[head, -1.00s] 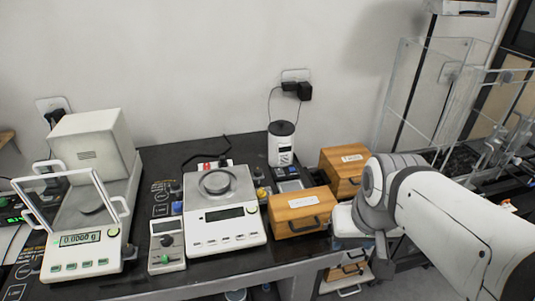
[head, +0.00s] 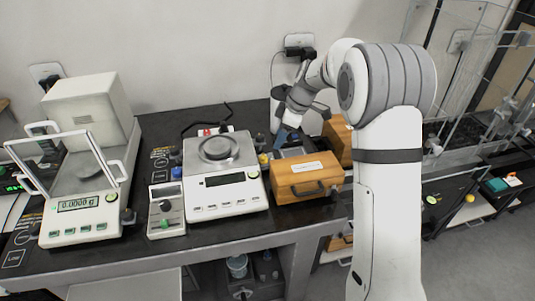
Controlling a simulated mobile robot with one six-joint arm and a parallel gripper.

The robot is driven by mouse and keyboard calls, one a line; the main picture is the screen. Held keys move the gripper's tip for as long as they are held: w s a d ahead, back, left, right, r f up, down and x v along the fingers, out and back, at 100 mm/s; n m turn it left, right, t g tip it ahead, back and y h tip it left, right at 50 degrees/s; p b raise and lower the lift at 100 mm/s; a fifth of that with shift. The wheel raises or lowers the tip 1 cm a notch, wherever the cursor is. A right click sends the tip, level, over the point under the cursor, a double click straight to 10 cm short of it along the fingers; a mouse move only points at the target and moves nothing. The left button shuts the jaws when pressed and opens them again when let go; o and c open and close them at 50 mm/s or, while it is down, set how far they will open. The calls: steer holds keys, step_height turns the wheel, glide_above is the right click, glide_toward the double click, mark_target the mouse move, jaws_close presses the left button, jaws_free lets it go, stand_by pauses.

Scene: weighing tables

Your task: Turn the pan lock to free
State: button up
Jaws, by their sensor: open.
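I cannot tell for certain which part is the pan lock. A small control box (head: 166,209) with a black knob (head: 165,205), a small display and a green part stands between the two balances. The middle balance (head: 223,200) has a round steel pan (head: 216,147) and a dark display. The left balance (head: 80,228) has a tilted clear shield frame, and its display reads about zero. My gripper (head: 282,139) is open, behind and right of the middle balance, pointing down near the back of the table. Its fingers are small and partly hidden, and it touches no knob that I can see.
A wooden drawer box (head: 307,178) stands right of the middle balance, with another wooden box (head: 338,138) behind it. A dark cable lies behind the middle balance. Clear glass cases (head: 470,80) stand at the right. The table's front edge (head: 215,247) has a narrow free strip.

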mark_target(265, 157)
steer(key=shift+n, duration=0.8)
steer(key=x, duration=0.3)
steer(key=w+x, duration=0.1)
steer(key=x, duration=0.6)
steer(key=shift+w+a+f+p, duration=0.2)
steer(key=shift+w+a+p, duration=0.15)
steer(key=shift+a, duration=0.05)
steer(key=shift+c, duration=0.5)
steer(key=c, duration=0.9)
steer(key=shift+f+m+b, duration=0.15)
steer(key=shift+m+b, duration=0.15)
steer(key=shift+b, duration=0.3)
steer(key=shift+r+m+b, duration=0.25)
steer(key=shift+m+b, duration=0.2)
steer(key=shift+m, duration=0.05)
steer(key=o, duration=1)
steer(key=shift+f, duration=0.1)
